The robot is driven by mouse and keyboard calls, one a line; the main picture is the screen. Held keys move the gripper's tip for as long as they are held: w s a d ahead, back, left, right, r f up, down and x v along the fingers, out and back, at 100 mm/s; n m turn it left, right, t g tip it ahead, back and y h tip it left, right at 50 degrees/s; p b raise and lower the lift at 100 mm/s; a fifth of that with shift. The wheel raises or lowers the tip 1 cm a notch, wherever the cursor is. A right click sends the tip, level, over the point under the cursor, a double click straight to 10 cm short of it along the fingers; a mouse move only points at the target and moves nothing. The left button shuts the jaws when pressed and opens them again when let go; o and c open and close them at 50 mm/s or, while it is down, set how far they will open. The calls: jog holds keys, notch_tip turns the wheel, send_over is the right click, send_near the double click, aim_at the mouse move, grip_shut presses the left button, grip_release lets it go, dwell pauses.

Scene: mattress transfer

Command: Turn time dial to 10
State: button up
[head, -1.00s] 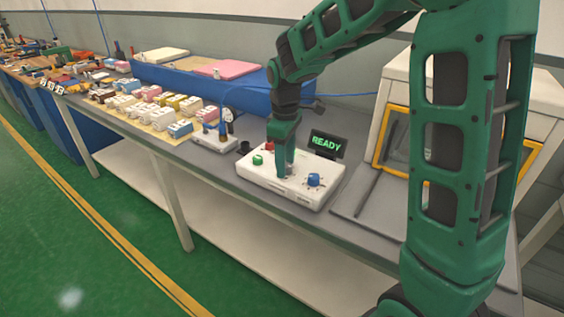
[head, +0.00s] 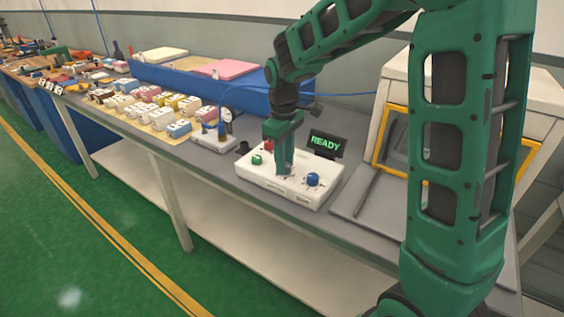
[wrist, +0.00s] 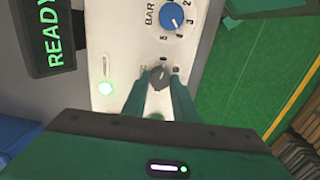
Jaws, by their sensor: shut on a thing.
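A white control box (head: 265,180) sits on the grey bench, with a blue dial (head: 313,179) at its right and a green button (head: 257,159) at its left. My gripper (wrist: 160,80) points down over the box and is shut on a small dark grey dial (wrist: 160,75), with one finger on each side. The grey dial is hidden by the fingers in the head view, and its label cannot be read. In the wrist view the blue dial (wrist: 174,16) is marked BAR with numbers around it. A display (head: 325,143) behind the box reads READY.
A white machine with a yellow-framed opening (head: 392,138) stands to the right. Small coloured blocks (head: 160,112) and a blue bin (head: 165,77) with foam pads lie to the left.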

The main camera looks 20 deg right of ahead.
jog(key=m, duration=0.5)
jog(key=shift+w, duration=0.15)
jog(key=shift+m, duration=2.3)
jog(key=shift+d, duration=0.1)
jog(key=o, duration=1)
jog(key=shift+o, duration=0.2)
notch_tip(320, 180, up, 11)
jog(key=shift+a, duration=0.25)
jog(key=shift+d+f, duration=0.1)
